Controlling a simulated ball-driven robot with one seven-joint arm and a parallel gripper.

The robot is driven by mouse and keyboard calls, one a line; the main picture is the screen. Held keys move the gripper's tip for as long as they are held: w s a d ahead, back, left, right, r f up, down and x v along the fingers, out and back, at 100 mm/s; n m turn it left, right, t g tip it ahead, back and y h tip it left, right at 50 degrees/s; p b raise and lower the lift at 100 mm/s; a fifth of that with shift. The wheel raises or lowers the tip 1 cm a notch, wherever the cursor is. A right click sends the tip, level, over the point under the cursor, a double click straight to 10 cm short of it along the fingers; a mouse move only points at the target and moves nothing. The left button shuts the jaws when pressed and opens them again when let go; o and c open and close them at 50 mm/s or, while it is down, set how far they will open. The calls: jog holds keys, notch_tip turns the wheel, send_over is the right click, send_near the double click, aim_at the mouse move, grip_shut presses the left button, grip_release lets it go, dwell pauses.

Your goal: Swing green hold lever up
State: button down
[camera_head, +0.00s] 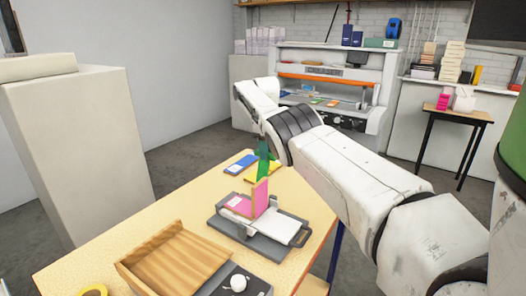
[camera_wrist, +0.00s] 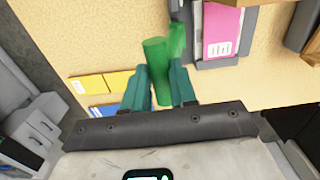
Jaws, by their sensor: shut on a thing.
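The green hold lever (camera_wrist: 154,52) stands up between my gripper's dark teal fingers in the wrist view. My gripper (camera_wrist: 160,72) is shut on it. A second green part (camera_wrist: 177,38) shows beside it, next to the grey device (camera_wrist: 214,62). In the head view the lever (camera_head: 264,171) is at the far side of the grey device (camera_head: 252,239) on the table, and my arm partly covers the gripper. A pink card (camera_wrist: 221,30) lies on the device. An upright pink panel (camera_head: 260,198) stands on it in the head view.
Yellow and blue booklets (camera_head: 241,163) lie behind the device. A wooden tray (camera_head: 176,262) and a dark box with a white knob (camera_head: 238,283) stand in front. A yellow tape roll (camera_head: 93,291) is at the near left. The table's left part (camera_head: 120,235) is clear.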

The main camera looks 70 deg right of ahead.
jog(key=c, duration=1.3)
grip_release()
jog(key=shift+s+d+f, duration=0.15)
jog(key=shift+d+f, duration=0.05)
jog(key=shift+d, duration=0.25)
jog(key=shift+c, duration=0.2)
jog(key=shift+o, duration=0.8)
jog(key=shift+s+d+f, duration=0.1)
jog(key=shift+s+d, duration=0.1)
jog(key=shift+d, duration=0.25)
jog(key=shift+o, duration=1.4)
jog(key=shift+s+d+f, duration=0.15)
jog(key=shift+s, duration=0.15)
notch_tip(320, 180, up, 12)
jog(key=p, duration=0.3)
jog(key=shift+w+a+f, duration=0.15)
jog(key=shift+w+a, duration=0.05)
jog(key=shift+w, duration=0.15)
